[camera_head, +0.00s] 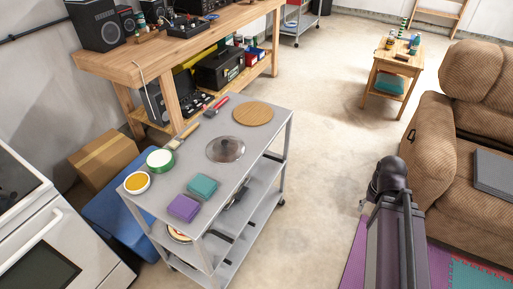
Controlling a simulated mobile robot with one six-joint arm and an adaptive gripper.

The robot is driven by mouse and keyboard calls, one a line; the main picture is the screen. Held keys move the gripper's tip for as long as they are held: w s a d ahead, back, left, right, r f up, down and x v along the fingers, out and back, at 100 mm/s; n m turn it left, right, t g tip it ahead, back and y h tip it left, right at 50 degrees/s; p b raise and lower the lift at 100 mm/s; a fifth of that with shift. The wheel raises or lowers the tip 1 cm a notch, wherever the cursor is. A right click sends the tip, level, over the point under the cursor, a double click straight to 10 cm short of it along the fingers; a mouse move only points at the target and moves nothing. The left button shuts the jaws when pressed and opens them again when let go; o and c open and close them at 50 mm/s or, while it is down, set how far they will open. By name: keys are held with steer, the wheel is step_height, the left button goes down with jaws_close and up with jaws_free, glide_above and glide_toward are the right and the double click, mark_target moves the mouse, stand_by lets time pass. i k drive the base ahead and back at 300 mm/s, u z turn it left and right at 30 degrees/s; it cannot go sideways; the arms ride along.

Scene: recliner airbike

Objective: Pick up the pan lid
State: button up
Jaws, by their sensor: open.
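The pan lid (226,149) is a round, clear glass lid with a knob on top. It lies knob up on the top shelf of a grey metal cart (200,166), near the middle. My arm reaches in from the lower right, well to the right of the cart. Only a small part of my gripper (363,203) seems to show at the left of the arm, and the rest is hidden behind it. It is open and far from the lid.
A round wooden board (253,113) lies behind the lid. A teal block (203,186), a purple block (184,207), a green-rimmed roll (160,160) and a yellow-topped tub (137,182) are nearby. A brown recliner (428,140) stands right. The floor between is clear.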

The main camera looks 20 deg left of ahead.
mark_target(226, 149)
steer(key=u, duration=0.15)
steer(key=k, duration=0.65)
steer(key=u, duration=0.5)
steer(key=k, duration=0.7)
steer(key=u, duration=0.65)
steer(key=i, duration=1.4)
steer(key=z, duration=0.4)
